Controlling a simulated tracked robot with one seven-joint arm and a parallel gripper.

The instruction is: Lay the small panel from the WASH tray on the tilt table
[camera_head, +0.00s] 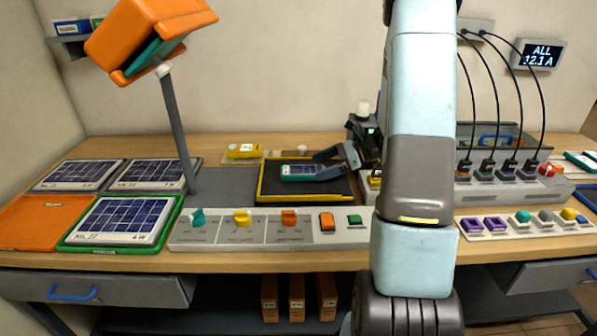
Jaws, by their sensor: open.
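A small blue solar panel (298,172) with a pale rim lies on, or just above, a black board with a yellow edge (258,190), mid-bench. I cannot tell whether this board is the tilt table; it looks nearly flat. My gripper (318,165) is open at the panel's right end, one finger behind and one in front. Whether the fingers touch the panel is too small to tell. No WASH label is readable. A larger panel (122,219) lies in a green tray (69,238) at front left. An orange tray (40,222) beside it is empty.
An orange lamp head (150,35) leans on a grey post (178,130) left of the board. Two more panels (78,175) lie behind the trays. A switch strip (270,229) runs along the front. Cabled sockets (510,180) stand at right. My arm hides part of the bench.

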